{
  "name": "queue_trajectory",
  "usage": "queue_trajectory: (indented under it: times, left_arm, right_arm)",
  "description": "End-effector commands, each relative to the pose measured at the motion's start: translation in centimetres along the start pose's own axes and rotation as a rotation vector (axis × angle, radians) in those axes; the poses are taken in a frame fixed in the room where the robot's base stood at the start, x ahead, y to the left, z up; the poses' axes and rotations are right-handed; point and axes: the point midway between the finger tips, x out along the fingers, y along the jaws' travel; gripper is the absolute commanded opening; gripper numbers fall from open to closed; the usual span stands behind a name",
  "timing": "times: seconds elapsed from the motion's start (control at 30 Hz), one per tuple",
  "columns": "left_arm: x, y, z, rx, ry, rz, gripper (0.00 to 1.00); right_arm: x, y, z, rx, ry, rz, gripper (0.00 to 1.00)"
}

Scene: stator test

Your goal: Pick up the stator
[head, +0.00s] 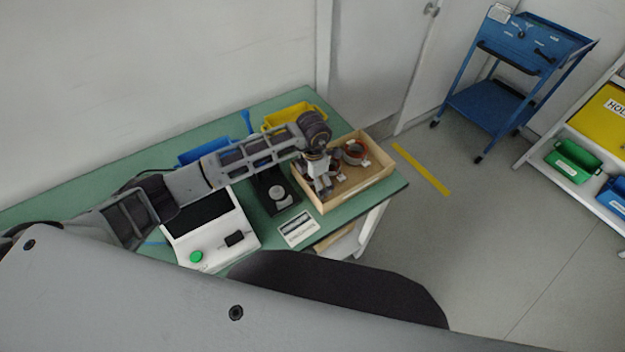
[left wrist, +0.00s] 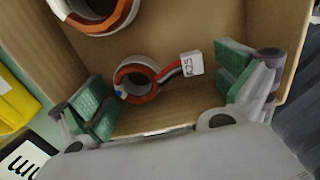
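A small ring-shaped stator (left wrist: 136,80) with orange-brown windings lies on the floor of a cardboard-coloured box. Its red, black and white leads run to a white tag (left wrist: 190,64) marked with writing. My left gripper (left wrist: 166,92) is open, with its green-padded fingers on either side of the stator and apart from it. In the head view my left gripper (head: 322,184) reaches down into the box (head: 374,183) and partly hides what lies there. A larger stator (left wrist: 98,12) lies farther up in the left wrist view; a ring with red (head: 354,152) shows in the box's right part. My right gripper is not in view.
The box stands at the right end of a green table (head: 390,190). Yellow (head: 294,115) and blue (head: 203,152) bins stand behind my arm. A white device with a green button (head: 196,256), a black stand (head: 272,188) and a label card (head: 298,228) are left of the box.

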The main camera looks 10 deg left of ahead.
Motion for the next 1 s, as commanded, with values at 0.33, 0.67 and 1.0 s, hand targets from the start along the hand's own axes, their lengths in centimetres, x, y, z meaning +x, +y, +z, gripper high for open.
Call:
queue_trajectory:
  times: [0.33, 0.67, 1.0]
  left_arm:
    - [0.0, 0.0, 0.0, 0.0, 0.0, 0.0, 0.54]
    - [-0.3, 0.0, 0.0, 0.0, -0.001, 0.0, 0.54]
    - [-3.4, 0.1, 0.1, 0.0, -0.003, 0.002, 0.54]
  right_arm:
    - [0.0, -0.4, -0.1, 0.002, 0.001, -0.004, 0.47]
    - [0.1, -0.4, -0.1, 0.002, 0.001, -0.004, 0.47]
    - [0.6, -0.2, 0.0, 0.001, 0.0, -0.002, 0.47]
